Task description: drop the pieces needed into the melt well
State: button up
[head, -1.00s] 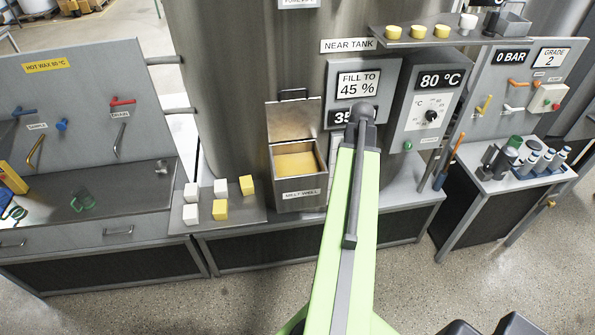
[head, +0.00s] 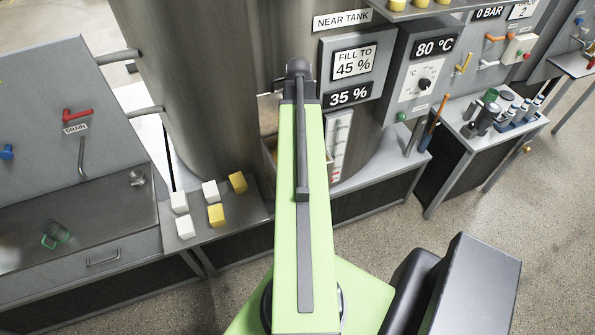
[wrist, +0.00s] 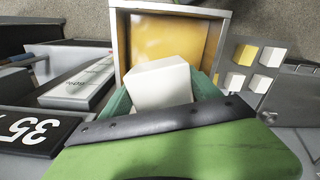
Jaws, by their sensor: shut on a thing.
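My gripper (wrist: 163,92) is shut on a white block (wrist: 158,82) in the wrist view, with a green finger on either side. The melt well (wrist: 120,42) is a metal box with yellow wax inside. It lies just beyond the block, which overlaps its near edge in the picture; I cannot tell the height between them. In the head view my arm hides the gripper, the held block and most of the well. Three white blocks (head: 185,226) and two yellow blocks (head: 216,215) stand on a grey shelf (head: 245,212) left of the well.
The display sign (head: 352,64) reads "fill to 45 %", and the level readout (head: 348,94) below it reads 35 %. An 80 °C control box (head: 424,80) stands to the right. A green mug (head: 57,234) is on the left counter. The large tank (head: 200,90) rises behind.

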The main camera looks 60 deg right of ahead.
jog(key=f+b, duration=0.1)
jog(key=f, duration=0.1)
jog(key=f+b, duration=0.4)
jog(key=shift+s+d, duration=0.15)
jog(key=shift+d, duration=0.1)
jog(key=shift+r, duration=0.1)
jog(key=o, duration=1.7)
jog(key=shift+o, duration=0.2)
notch_tip(320, 180, up, 8)
jog(key=p, duration=0.7)
jog(key=shift+f, duration=0.2)
